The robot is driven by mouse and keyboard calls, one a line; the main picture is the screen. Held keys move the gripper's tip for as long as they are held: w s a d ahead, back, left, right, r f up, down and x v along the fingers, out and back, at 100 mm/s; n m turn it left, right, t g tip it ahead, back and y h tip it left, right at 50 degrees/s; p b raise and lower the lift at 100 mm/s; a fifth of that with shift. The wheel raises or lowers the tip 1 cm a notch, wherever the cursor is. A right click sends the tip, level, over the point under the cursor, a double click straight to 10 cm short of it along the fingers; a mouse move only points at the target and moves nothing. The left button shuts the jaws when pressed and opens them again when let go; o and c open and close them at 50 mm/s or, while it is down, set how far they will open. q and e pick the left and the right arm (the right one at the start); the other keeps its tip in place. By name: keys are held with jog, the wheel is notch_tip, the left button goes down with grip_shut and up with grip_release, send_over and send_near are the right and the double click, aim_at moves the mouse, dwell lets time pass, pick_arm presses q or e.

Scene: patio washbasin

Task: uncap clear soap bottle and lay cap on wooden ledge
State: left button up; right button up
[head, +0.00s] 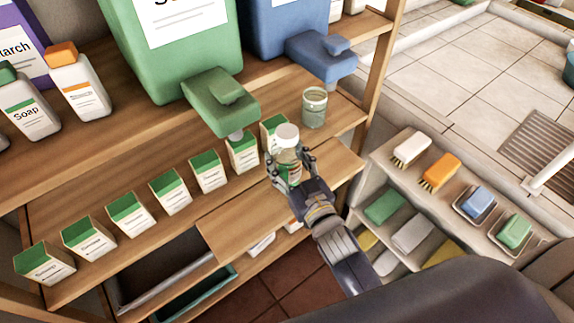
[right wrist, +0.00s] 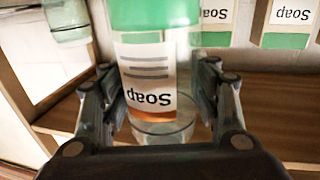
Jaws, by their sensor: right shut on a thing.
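The clear soap bottle (head: 288,153) stands roughly upright in my right gripper (head: 291,166), with a white cap (head: 287,134) on top. In the right wrist view, the bottle (right wrist: 158,70) shows a green band and a "Soap" label, upside down there. The fingers of my right gripper (right wrist: 160,95) are on both sides of it, shut on its body. The bottle is over the front part of the wooden ledge (head: 232,222); whether its base touches the wood is hidden. My left gripper is not in view.
Several green-and-white soap boxes (head: 170,190) line the shelf behind. A green dispenser (head: 218,100) overhangs them close to the bottle's left. A glass jar (head: 314,107) stands behind right. A low rack (head: 445,200) with brushes and sponges is at right. The ledge left of the bottle is clear.

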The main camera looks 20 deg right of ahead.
jog(key=s+a+r+b, duration=0.1)
jog(key=s+a, duration=0.1)
jog(key=s, duration=0.5)
jog(key=s+a+r+b, duration=0.1)
jog(key=s+a+b, duration=0.1)
jog(key=s, duration=0.6)
jog(key=shift+a, duration=0.8)
